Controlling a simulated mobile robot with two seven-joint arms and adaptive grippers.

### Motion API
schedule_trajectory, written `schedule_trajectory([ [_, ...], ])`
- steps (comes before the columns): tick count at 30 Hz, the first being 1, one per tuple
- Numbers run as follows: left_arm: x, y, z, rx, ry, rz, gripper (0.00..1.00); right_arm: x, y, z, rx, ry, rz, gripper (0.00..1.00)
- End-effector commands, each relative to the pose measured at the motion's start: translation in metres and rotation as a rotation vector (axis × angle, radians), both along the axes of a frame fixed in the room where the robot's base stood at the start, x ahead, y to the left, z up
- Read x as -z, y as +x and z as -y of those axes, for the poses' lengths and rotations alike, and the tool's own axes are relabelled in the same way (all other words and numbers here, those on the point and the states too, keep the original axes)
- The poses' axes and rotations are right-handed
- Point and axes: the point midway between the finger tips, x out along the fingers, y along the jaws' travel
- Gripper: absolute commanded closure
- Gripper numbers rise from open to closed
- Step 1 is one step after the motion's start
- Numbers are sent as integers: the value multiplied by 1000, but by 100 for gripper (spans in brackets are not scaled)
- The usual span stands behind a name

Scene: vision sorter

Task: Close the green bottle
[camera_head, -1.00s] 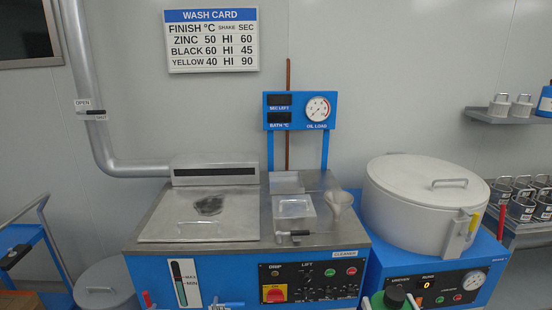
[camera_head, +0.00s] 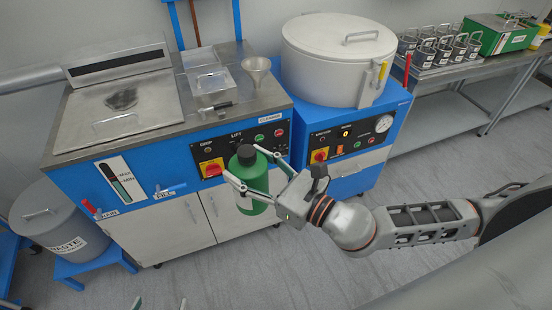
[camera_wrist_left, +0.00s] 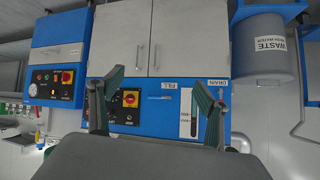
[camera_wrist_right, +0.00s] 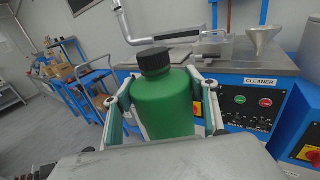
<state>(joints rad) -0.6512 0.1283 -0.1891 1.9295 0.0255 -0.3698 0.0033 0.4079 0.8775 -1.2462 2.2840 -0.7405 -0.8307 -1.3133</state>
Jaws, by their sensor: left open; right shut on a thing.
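The green bottle (camera_head: 250,178) is upright in my right gripper (camera_head: 238,192), held in the air in front of the blue cleaner machine. A black cap (camera_head: 246,154) sits on its neck. In the right wrist view the bottle (camera_wrist_right: 163,105) stands between both fingers, with the black cap (camera_wrist_right: 154,61) on top. I cannot tell how tight the cap is. My left gripper (camera_head: 160,304) shows only its fingertips at the bottom edge of the head view. In the left wrist view its fingers (camera_wrist_left: 160,100) are apart with nothing between them.
The cleaner machine (camera_head: 165,212) has a funnel (camera_head: 257,70) and a clear box (camera_head: 210,87) on top. A white lidded drum (camera_head: 337,58) stands right of it. A grey waste bin (camera_head: 58,228) is at left. Metal cups (camera_head: 445,48) stand on a bench. The front floor is clear.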

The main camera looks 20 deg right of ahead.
Motion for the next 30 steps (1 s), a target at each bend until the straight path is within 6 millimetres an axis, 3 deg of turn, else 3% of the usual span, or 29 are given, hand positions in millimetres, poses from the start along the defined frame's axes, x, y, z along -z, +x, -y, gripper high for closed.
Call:
schedule_trajectory([
  [6,0,0,0,0,0,1,24,-3,1,-26,-100,2,2,81],
  [17,-2,1,0,0,-1,4,24,-3,1,-31,-120,0,2,81],
  [18,-2,1,1,0,-2,4,29,-2,1,-31,-120,0,0,100],
  [21,-2,3,4,-1,-10,1,55,-2,1,-31,-119,0,1,100],
  [26,-9,31,16,-3,-66,-1,58,-2,1,-31,-119,0,1,100],
  [30,-21,73,38,-1,-157,-19,58,-2,1,-31,-119,0,1,100],
])
